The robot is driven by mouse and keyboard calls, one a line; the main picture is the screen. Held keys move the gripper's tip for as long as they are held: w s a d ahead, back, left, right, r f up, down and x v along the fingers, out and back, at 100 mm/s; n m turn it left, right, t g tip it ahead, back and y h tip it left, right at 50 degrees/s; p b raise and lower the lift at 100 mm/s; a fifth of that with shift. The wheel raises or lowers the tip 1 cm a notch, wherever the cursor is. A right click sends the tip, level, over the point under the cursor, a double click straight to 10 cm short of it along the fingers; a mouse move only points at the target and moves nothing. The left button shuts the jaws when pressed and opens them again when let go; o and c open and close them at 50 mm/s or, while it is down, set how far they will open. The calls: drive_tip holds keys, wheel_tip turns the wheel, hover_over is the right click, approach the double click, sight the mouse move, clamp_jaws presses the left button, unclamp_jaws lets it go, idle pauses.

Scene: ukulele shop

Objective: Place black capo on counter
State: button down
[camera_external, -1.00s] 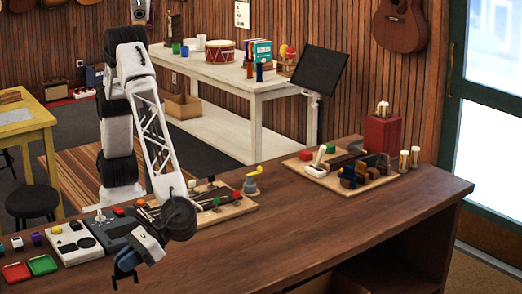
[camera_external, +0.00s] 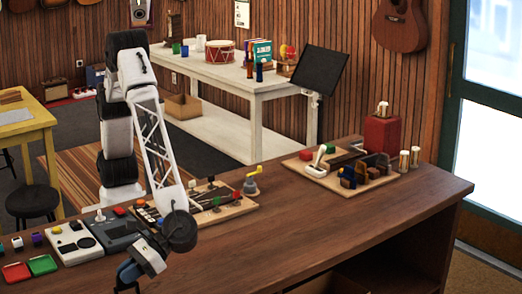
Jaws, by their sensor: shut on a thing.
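My gripper (camera_external: 128,276) is low over the front left part of the brown wooden counter (camera_external: 300,225), pointing down. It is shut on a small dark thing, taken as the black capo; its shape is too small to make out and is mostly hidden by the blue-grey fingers. I cannot tell whether it touches the counter top.
A red tray (camera_external: 16,272) and a green tray (camera_external: 42,265) lie left of my gripper. Behind are a grey device (camera_external: 118,232), a wooden board with small parts (camera_external: 235,210) and, farther right, another loaded board (camera_external: 330,183). The counter's middle is clear.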

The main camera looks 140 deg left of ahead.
drive_tip(key=shift+f, duration=0.15)
drive_tip(key=c, duration=1.1)
unclamp_jaws()
drive_tip(key=shift+c, duration=0.2)
drive_tip(key=shift+a+r, duration=0.15)
drive_tip(key=shift+r, duration=0.05)
drive_tip(key=v, duration=1.1)
drive_tip(key=shift+a, duration=0.35)
drive_tip(key=shift+r, duration=0.15)
